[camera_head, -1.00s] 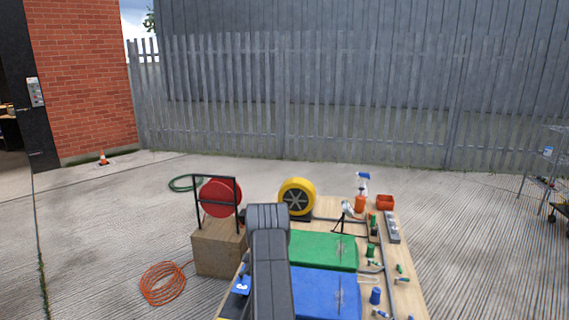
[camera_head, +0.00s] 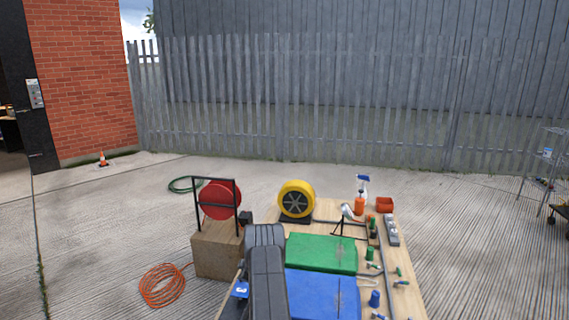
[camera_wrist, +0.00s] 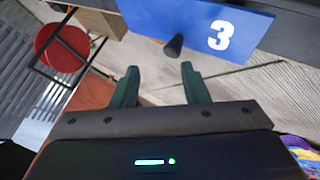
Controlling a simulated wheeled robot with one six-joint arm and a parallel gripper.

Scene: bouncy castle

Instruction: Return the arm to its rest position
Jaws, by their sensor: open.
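My arm (camera_head: 266,280) rises in the lower middle of the head view, in front of the wooden table (camera_head: 408,262). My gripper (camera_wrist: 158,78) shows in the wrist view with its two dark green fingers apart and nothing between them. A blue plate with a white 3 (camera_wrist: 205,28) lies beyond the fingertips, with a dark peg or knob (camera_wrist: 174,46) at its near edge. The blue plate also shows in the head view (camera_head: 240,290), just left of my arm. My gripper is hidden behind the arm in the head view.
A red reel (camera_head: 219,200) stands on a wooden box (camera_head: 214,256). An orange hose coil (camera_head: 162,286) lies on open paving.

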